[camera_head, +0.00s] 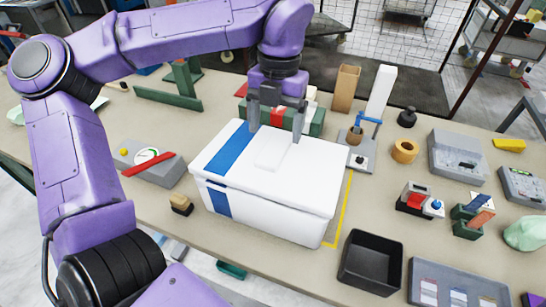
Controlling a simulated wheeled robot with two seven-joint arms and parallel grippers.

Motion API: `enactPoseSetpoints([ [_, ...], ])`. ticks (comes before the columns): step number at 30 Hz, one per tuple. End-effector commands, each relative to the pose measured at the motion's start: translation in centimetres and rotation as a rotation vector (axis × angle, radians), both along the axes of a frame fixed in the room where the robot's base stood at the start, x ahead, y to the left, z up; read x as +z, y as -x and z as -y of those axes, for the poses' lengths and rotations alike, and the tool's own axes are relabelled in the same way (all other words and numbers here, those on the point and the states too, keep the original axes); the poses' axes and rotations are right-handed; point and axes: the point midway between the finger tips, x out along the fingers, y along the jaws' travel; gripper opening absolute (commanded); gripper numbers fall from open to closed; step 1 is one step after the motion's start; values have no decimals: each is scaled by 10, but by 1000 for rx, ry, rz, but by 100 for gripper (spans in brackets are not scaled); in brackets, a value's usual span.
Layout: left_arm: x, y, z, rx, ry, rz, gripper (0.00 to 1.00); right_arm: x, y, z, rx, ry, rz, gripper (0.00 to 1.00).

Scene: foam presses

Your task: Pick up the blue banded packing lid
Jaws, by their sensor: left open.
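The packing lid (312,162) is white with a blue band across its left part. It sits on a white box (275,219), whose front carries a matching blue stripe. A low raised pad shows near the middle of the lid. My left gripper (275,134) points down at the lid's back part, its two grey fingers apart with nothing seen between them. The fingertips are at or just above the lid's top; I cannot tell whether they touch it. My right gripper is not in view.
A black open bin (371,263) stands right of the box. A grey gauge device (150,162) with a red bar is at left. A small stand with a blue lever (366,125) is close behind right. Several devices crowd the table's right side.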

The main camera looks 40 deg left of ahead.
Motion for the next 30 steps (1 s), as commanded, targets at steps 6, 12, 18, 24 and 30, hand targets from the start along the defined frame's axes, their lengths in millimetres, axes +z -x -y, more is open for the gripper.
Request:
enactPoseSetpoints([
  [6,-37,7,0,-3,1,-5,83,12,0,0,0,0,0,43],
  [12,-45,7,0,-1,2,-2,83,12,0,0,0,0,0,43],
  [18,-44,7,0,-2,2,-2,47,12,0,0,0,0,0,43],
  [24,-44,7,0,-2,2,-2,18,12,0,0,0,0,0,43],
  [30,-42,6,0,-2,0,0,18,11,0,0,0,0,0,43],
])
